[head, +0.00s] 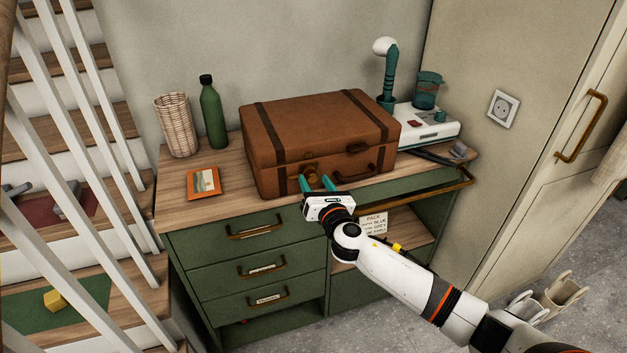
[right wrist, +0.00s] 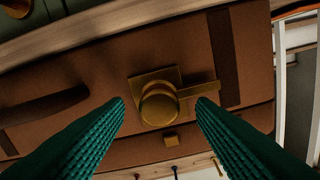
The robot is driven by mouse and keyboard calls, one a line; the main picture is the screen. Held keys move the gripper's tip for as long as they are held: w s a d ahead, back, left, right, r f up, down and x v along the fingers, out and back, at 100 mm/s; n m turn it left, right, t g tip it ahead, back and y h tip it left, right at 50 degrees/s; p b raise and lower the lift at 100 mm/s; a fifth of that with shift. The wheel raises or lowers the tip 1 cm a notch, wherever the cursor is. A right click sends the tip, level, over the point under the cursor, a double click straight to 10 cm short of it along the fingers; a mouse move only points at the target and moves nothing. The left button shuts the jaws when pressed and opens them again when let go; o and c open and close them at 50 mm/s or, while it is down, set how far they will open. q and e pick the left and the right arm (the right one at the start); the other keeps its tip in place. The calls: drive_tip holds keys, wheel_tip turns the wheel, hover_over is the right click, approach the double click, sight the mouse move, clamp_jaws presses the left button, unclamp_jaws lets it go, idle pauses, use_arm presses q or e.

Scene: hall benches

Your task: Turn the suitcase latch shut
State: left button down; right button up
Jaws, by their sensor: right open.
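The closed brown suitcase (head: 285,150) with dark straps lies flat on the wooden top of the green cabinet. Its brass latch (head: 311,172) is on the front face, left of the carrying handle (head: 357,171). In the right wrist view the latch has a round knob (right wrist: 158,103) on a square plate, with a lever (right wrist: 199,89) reaching to the right. A small brass piece (right wrist: 170,140) sits apart from the lever. My right gripper (head: 316,183) is open, its green fingers pointing at the latch; the knob shows between the fingertips (right wrist: 160,105). I cannot tell whether they touch it. My left gripper is out of view.
A wicker basket (head: 176,125), a green bottle (head: 213,115) and an orange-framed picture card (head: 204,182) are left of the suitcase. A white device (head: 428,124) and a teal cup (head: 427,91) are behind right. Stair balusters (head: 95,130) stand at left.

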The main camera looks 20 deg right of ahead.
drive_tip(key=shift+w, duration=0.8)
drive_tip(key=shift+c, duration=0.5)
drive_tip(key=c, duration=0.9)
